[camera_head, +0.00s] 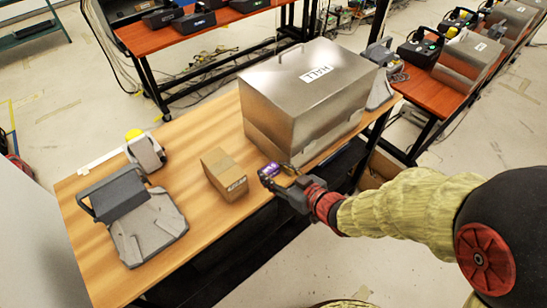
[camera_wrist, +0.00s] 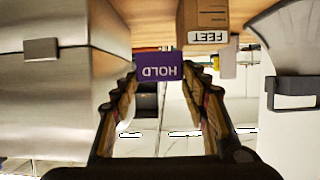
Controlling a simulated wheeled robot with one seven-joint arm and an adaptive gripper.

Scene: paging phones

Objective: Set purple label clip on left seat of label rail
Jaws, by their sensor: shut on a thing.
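The purple label clip (camera_wrist: 159,67) reads "HOLD" upside down in the wrist view. It sits between the fingertips of my gripper (camera_wrist: 164,77), which is shut on it. In the head view, my gripper (camera_head: 269,176) holds the clip up near the table's front edge, between the cardboard box and the metal box; the clip is a small purple spot there. I cannot surely pick out the label rail or its left seat. A thin white strip (camera_head: 101,160) lies at the table's far left edge, but I cannot tell whether it is the rail.
A large metal box marked "HALL" (camera_head: 316,82) stands on the wooden table (camera_head: 196,125). A cardboard box (camera_head: 224,175) stands left of my gripper. A grey phone base (camera_head: 149,228) and a smaller device with a yellow top (camera_head: 145,152) stand farther left. Bare tabletop lies between them.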

